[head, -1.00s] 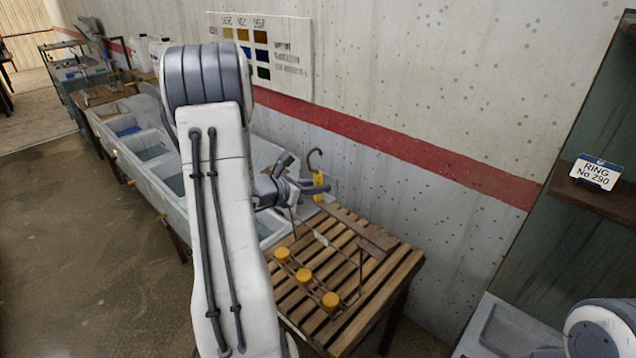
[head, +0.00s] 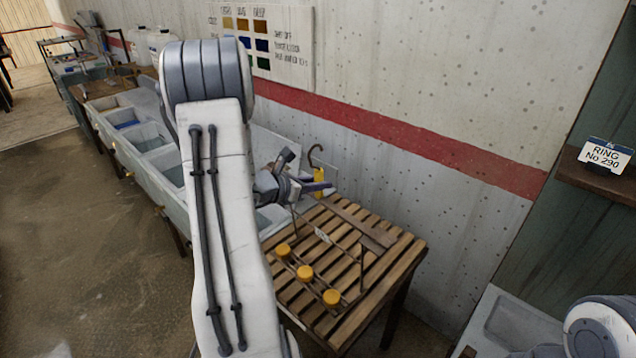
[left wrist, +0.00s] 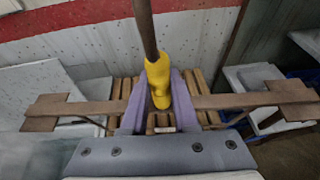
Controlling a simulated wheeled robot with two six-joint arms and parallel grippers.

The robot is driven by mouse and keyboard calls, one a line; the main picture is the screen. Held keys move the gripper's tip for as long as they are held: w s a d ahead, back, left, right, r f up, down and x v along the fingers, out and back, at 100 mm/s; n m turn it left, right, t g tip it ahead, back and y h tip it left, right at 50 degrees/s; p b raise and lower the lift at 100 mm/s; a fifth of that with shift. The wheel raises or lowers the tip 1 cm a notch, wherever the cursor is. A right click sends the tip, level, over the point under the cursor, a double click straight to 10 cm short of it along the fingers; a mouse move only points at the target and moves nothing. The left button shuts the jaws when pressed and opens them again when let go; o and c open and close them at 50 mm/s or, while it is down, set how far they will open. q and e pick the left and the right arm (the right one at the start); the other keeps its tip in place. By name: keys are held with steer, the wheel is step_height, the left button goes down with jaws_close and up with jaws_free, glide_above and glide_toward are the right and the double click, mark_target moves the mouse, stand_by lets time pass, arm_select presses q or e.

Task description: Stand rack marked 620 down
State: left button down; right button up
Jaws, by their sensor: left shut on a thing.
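In the left wrist view the jaws (left wrist: 158,110) close around the yellow grip (left wrist: 158,85), and the rack's brown crossbar (left wrist: 75,108) runs to both sides with wide flat ends. Thin rods (head: 361,265) go down to a low bar with several orange knobs (head: 305,272) over a slatted table (head: 400,262). Whether the rack touches the slats I cannot tell. A small white tag (head: 322,235) is unreadable. My right gripper is out of view.
A row of pale sink basins (head: 150,140) runs along the wall left of the table. The wall (head: 430,70) with a red stripe stands close behind. A shelf (head: 605,185) with a sign reading RING No 290 (head: 603,156) and a pale tray (head: 515,325) are at right.

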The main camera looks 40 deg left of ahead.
arm_select(q)
steer(key=shift+f, duration=0.15)
jaws_free()
stand_by(0.4)
stand_by(0.5)
steer(key=s+a, duration=0.1)
steer(key=s, duration=1)
steer(key=shift+a+b, duration=0.35)
stand_by(1.1)
stand_by(0.5)
